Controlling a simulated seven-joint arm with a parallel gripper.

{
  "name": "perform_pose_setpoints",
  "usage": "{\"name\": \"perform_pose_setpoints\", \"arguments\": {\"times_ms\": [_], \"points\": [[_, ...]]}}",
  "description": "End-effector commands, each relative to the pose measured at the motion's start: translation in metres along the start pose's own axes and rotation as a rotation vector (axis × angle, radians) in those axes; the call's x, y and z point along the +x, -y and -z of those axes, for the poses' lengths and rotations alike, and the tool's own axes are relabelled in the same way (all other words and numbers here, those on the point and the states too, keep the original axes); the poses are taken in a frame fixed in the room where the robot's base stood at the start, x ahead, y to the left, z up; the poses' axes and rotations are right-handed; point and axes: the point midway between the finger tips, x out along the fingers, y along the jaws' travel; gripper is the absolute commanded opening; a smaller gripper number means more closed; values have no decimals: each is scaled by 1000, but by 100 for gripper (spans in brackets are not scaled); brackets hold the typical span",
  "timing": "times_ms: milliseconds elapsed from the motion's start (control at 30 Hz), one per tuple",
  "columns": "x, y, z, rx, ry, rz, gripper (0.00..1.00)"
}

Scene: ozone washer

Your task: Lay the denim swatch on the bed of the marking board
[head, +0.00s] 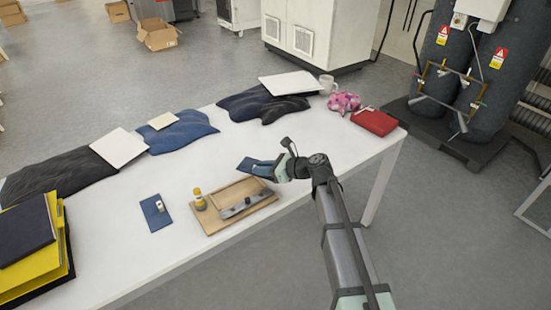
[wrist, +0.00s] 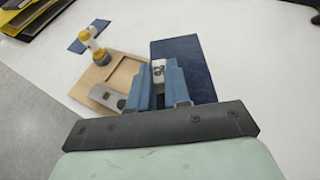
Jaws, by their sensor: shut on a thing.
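My gripper (head: 264,169) is shut on a small white block with dark marks (wrist: 158,71) attached to a dark blue denim swatch. This swatch (wrist: 196,58) shows flat under my blue fingers in the wrist view; it also shows at their tips in the head view (head: 246,164). The wooden marking board (head: 213,220) lies on the table, with its shallow recessed bed (head: 232,193) and a grey metal bar (head: 244,206). In the head view the swatch is by the board's far edge; its height is unclear. My fingers hide part of the swatch and board.
A yellow-and-white bottle (head: 199,199) stands at the board's left end. A second blue swatch (head: 156,213) with a small white piece lies left of it. Folded garments (head: 180,130) line the table's back; a red case (head: 374,121) is at right.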

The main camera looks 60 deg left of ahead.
Motion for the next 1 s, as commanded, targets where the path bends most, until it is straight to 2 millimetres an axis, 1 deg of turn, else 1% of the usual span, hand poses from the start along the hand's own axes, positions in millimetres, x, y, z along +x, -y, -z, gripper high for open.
{"name": "perform_pose_setpoints", "arguments": {"times_ms": [33,67,100,267,300,400,500,633,767,867,1000], "points": [[14,14,-6,4,0,12,0],[20,21,-8,8,0,24,0],[24,32,-10,17,0,45,0],[36,83,-15,59,2,149,0],[38,97,-16,73,2,182,0],[41,129,-19,112,3,280,0],[37,147,-21,150,5,372,0],[30,158,-24,185,6,456,0],[29,162,-22,201,6,492,0],[33,162,-11,206,6,501,0],[42,163,11,207,6,501,0]]}}
